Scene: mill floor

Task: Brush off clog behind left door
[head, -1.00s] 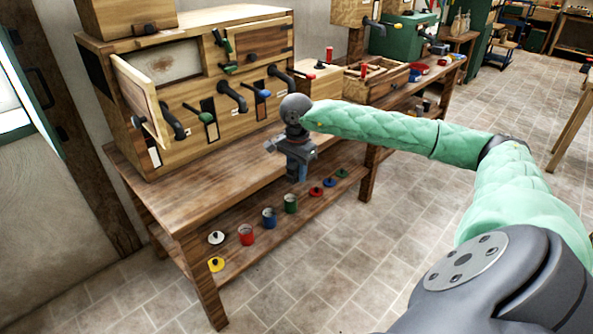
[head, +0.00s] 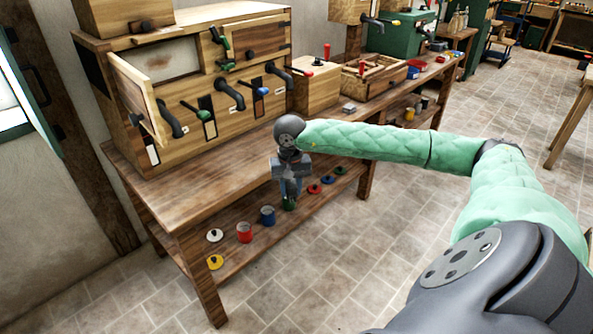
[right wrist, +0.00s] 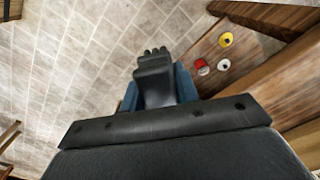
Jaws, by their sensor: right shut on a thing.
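The wooden cabinet (head: 190,100) stands on the bench. Its left door (head: 136,92) is swung open to the left. The opening behind it shows a pale inner surface with a brownish patch (head: 158,62), perhaps the clog. My right gripper (head: 290,186) points down in front of the bench's front edge, below and right of the opening and well apart from it. In the right wrist view its blue fingers are shut on a dark brush-like tool (right wrist: 155,80) with several stubs at its end. In the head view the tool is hard to make out. My left gripper is not in view.
The bench top (head: 190,165) is clear in front of the cabinet. Dark spouts (head: 231,95) and coloured levers (head: 195,110) jut from the cabinet front. Cups (head: 244,232) and coloured lids (head: 215,262) stand on the lower shelf. A wooden box (head: 318,90) stands right of the cabinet.

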